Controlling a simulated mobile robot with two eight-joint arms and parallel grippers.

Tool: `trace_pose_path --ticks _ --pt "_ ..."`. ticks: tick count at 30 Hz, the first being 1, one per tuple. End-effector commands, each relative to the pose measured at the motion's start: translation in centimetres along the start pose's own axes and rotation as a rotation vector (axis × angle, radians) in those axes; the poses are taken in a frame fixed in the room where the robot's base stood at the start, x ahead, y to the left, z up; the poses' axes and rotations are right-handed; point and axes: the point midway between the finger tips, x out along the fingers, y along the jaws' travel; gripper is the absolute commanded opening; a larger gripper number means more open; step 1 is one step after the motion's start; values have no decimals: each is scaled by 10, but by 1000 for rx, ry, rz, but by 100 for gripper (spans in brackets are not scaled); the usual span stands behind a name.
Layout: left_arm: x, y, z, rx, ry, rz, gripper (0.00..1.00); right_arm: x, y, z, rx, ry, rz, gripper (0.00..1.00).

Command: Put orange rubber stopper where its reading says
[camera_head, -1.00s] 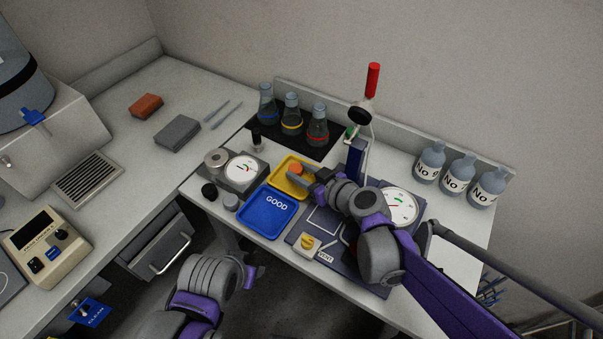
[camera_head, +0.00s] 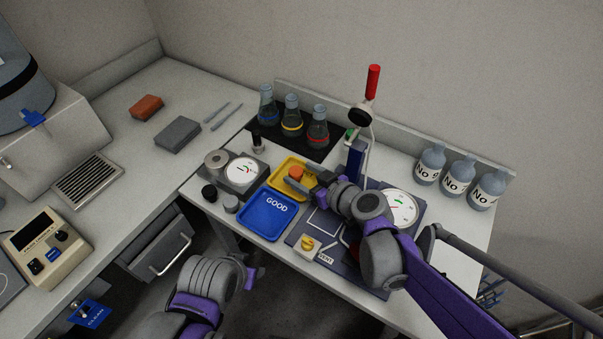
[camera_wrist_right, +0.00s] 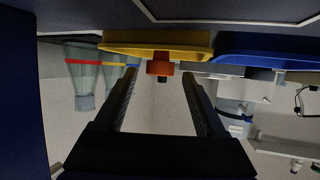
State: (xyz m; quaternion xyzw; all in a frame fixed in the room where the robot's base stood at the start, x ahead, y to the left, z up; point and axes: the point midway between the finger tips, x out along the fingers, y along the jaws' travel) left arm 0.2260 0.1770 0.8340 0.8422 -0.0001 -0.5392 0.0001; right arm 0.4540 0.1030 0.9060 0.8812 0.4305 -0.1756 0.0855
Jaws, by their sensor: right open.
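The orange rubber stopper (camera_head: 296,173) is at the yellow tray (camera_head: 278,183), behind the blue GOOD tray (camera_head: 262,229). My right gripper (camera_head: 302,180) is open at the tray, with its fingertips close to the stopper. In the right wrist view the stopper (camera_wrist_right: 160,67) shows between the open fingers (camera_wrist_right: 159,78), near their tips, with gaps on both sides. The tester's round dial (camera_head: 401,207) is partly hidden by my right arm. My left gripper (camera_head: 254,276) is low in front of the bench; its jaws do not show clearly.
A smaller dial device (camera_head: 241,170) stands left of the trays. Behind are flasks with blue, yellow and red bands (camera_head: 317,128). A red-handled lever (camera_head: 373,82) rises behind my right arm. Bottles marked "No" (camera_head: 456,175) stand right. A yellow knob (camera_head: 307,243) sits at the front.

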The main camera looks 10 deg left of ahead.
Motion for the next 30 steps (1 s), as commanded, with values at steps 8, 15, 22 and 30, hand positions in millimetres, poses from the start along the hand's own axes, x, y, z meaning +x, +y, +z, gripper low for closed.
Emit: trace_pose_path --ticks 8,15,22,30 --pt "-5 0 -3 0 2 0 50 -49 0 0 0 0 3 72" --pt "-7 0 -4 0 3 0 50 -68 0 0 0 0 1 72" --pt "-7 0 -4 0 2 0 50 -69 0 0 0 0 0 72" --pt "-7 0 -4 0 2 0 50 -68 0 0 0 0 0 72"
